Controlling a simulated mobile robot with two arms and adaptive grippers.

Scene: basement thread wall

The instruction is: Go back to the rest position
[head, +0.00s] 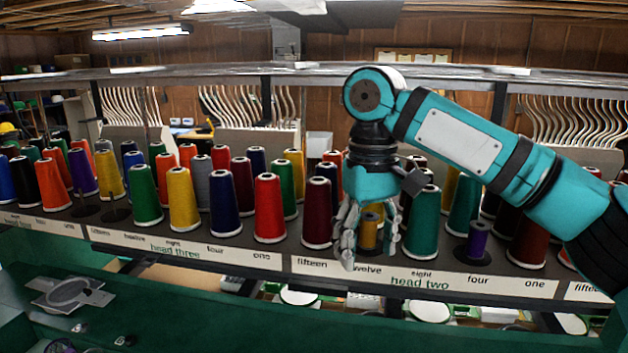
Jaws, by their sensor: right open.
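My right gripper (370,240) points down over the front row of the thread rack, near the "twelve" mark of head two. Its fingers are open on either side of a small, mostly used yellow spool (369,232). The fingers partly hide this spool, and I cannot tell whether they touch it. The spool stands between a dark red cone (317,213) on the left and a green cone (423,224) on the right. My left gripper is not in view.
The rack shelf (282,250) holds several thread cones in close rows. A small purple spool (478,240) stands at "four". A metal rail (230,72) runs above the cones. Below lies a green surface (200,315) with a grey fixture (70,293) at left.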

